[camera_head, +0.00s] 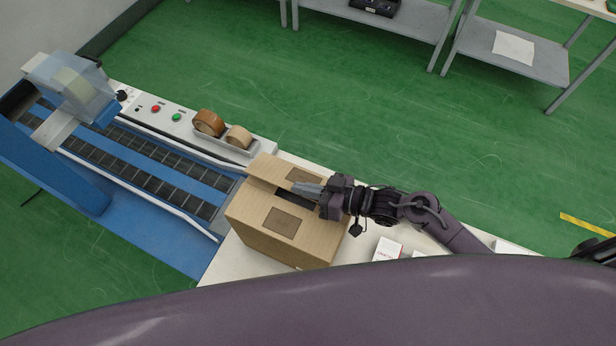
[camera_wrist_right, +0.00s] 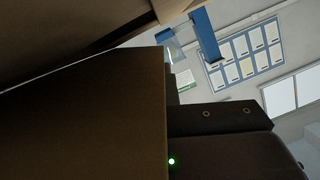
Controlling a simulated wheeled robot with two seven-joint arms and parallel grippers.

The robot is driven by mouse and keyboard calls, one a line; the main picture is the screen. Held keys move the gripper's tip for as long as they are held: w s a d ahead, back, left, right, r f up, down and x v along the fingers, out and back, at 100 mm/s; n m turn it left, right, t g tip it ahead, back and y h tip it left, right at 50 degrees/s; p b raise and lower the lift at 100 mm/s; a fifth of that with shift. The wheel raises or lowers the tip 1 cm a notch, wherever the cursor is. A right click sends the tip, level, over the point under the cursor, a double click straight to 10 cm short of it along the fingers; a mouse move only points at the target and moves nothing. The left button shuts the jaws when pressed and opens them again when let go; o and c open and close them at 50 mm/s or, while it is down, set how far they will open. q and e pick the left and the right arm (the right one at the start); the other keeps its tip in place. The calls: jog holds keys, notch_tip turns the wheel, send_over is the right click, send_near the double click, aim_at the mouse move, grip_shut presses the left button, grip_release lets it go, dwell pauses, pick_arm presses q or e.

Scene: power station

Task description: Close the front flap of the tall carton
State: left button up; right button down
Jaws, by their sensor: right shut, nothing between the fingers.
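The tall brown carton (camera_head: 245,225) stands at the end of the conveyor, on the white table. Its top shows cardboard panels with darker square patches and a dark gap between them. I cannot tell clearly how far the front flap is folded. My right gripper (camera_head: 298,188) reaches in from the right, shut and empty, with its fingertips over the gap at the carton's top. Whether it touches the cardboard is unclear. In the right wrist view, brown cardboard (camera_wrist_right: 80,120) fills much of the left side, very close. My left gripper is not in view.
The blue conveyor (camera_head: 150,235) and a taping head (camera_head: 75,85) lie to the left. Tape rolls (camera_head: 208,122) sit on the side rail behind the carton. A small white box (camera_head: 387,248) lies on the table (camera_head: 235,262) right of it. Grey shelves (camera_head: 425,25) stand at the back.

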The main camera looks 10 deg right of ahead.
jog(key=shift+s+a+f+n+t+h+b, duration=0.15)
jog(key=shift+s+f+n+b, duration=0.1)
jog(key=shift+f+n, duration=0.35)
jog(key=shift+s+a+f+n+t+h+b, duration=0.15)
jog(key=shift+s+f+n+b, duration=0.1)
jog(key=shift+f+n, duration=0.3)
jog(key=shift+a+f, duration=0.1)
jog(key=shift+f, duration=0.4)
jog(key=shift+s, duration=0.1)
